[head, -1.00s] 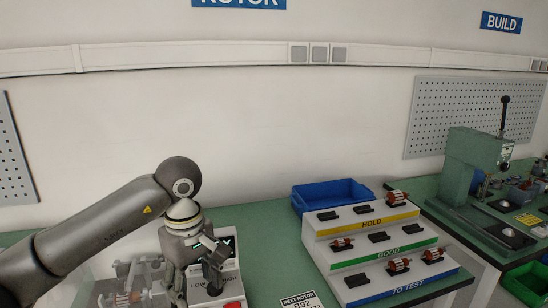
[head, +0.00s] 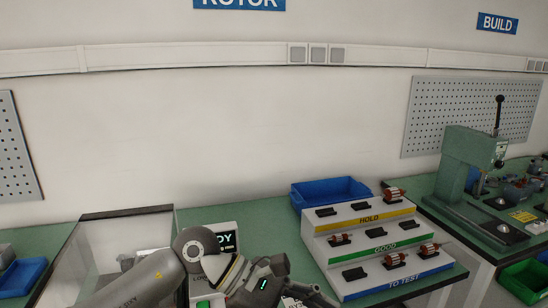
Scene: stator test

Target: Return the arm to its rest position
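My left arm (head: 145,287) comes in from the bottom left, low over the bench. Its wrist is bent, and my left gripper (head: 312,297) points right and down at the bottom edge of the head view. The fingers are small, dark and partly cut off, so I cannot tell whether they are open or shut. I see no rotor at them. My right gripper is not in view.
A clear-walled enclosure (head: 128,214) and tester screen (head: 228,240) stand behind my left arm. The tiered rack (head: 318,229) holds several rotors, with a blue bin (head: 330,190) behind. A green press (head: 470,165) stands right. Another blue bin (head: 22,278) lies far left.

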